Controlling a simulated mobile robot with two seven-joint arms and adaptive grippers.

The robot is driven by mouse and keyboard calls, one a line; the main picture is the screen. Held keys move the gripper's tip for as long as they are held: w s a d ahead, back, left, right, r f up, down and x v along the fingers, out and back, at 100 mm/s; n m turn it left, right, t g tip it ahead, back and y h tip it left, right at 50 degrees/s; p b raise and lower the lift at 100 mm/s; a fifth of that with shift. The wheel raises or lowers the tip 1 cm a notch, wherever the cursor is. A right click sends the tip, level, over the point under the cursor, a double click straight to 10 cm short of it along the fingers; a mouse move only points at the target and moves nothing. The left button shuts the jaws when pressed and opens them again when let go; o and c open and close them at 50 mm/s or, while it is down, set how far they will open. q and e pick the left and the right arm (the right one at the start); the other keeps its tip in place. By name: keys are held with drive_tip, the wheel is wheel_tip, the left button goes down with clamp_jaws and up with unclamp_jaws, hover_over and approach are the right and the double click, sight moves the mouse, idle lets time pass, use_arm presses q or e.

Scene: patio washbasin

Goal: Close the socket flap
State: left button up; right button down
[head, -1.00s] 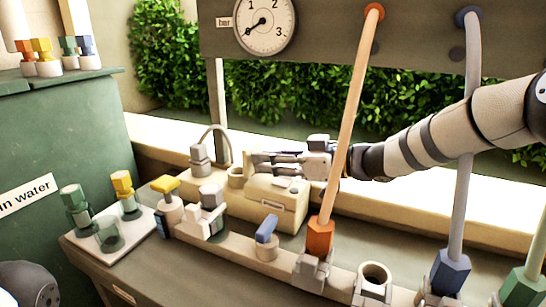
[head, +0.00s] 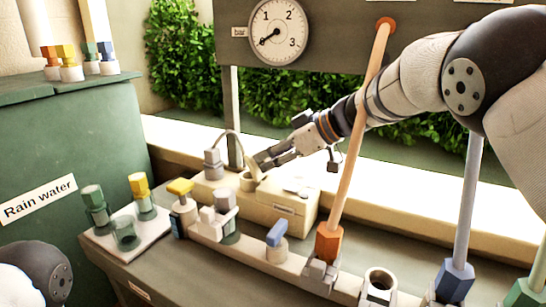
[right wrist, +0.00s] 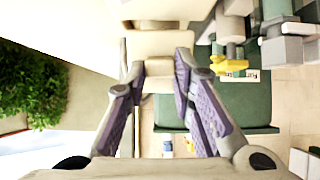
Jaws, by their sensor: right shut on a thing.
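A long cream box (head: 283,207) with a small label stands at the back of the bench. At its left end is a round socket (head: 247,183). A small cream flap (head: 255,170) stands raised and tilted over the socket, at my right gripper's fingertips. My right gripper (head: 263,163) reaches in from the right, above the box, and is shut on the flap. In the right wrist view its two fingers (right wrist: 160,68) close around a pale piece; the fingers hide part of it. My left gripper is out of view.
A looped tap-like fitting (head: 213,163) stands left of the socket. Yellow (head: 180,187) and blue (head: 276,234) handles line the front rail. A green tank (head: 70,140) is at left.

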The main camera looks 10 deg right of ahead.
drive_tip(key=shift+f, duration=0.1)
drive_tip(key=c, duration=1.4)
unclamp_jaws()
drive_tip(key=shift+o, duration=0.2)
drive_tip(key=v, duration=0.5)
drive_tip(key=shift+s+d, duration=0.2)
drive_tip(key=shift+d, duration=0.1)
drive_tip(key=s+d, duration=0.6)
drive_tip(key=d, duration=0.3)
drive_tip(key=shift+s+d, duration=0.2)
